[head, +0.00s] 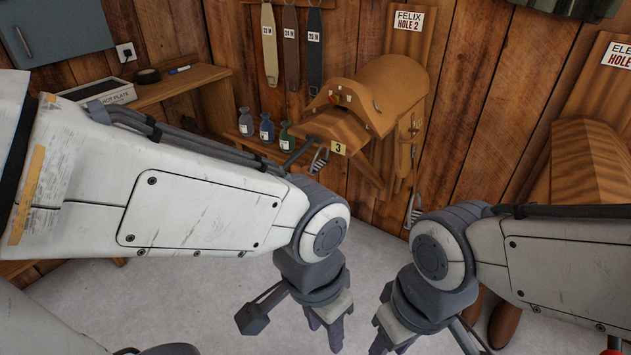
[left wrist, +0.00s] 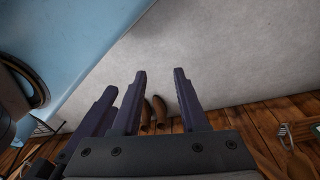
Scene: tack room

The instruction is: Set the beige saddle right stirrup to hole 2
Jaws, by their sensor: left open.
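The tan saddle (head: 393,87) sits on a wall rack under a sign (head: 408,21) reading "FELIX HOLE 2". One stirrup (head: 319,160) hangs at its left, beside a tag (head: 338,148) marked "3". Another stirrup (head: 414,212) hangs lower at its right. The strap holes are too small to read. My left gripper (head: 329,333) is open and empty, pointing down in front of and below the saddle. Its spread fingers show in the left wrist view (left wrist: 158,76). My right gripper (head: 385,345) is low beside it, its tips partly cut off by the frame edge.
A second saddle (head: 592,165) stands at the right edge. Several bottles (head: 266,128) stand on a low ledge; labelled straps (head: 291,50) hang above. A wooden bench (head: 190,88) is at left. Brown boots (head: 505,325) stand low right. The pale floor (head: 190,295) is clear.

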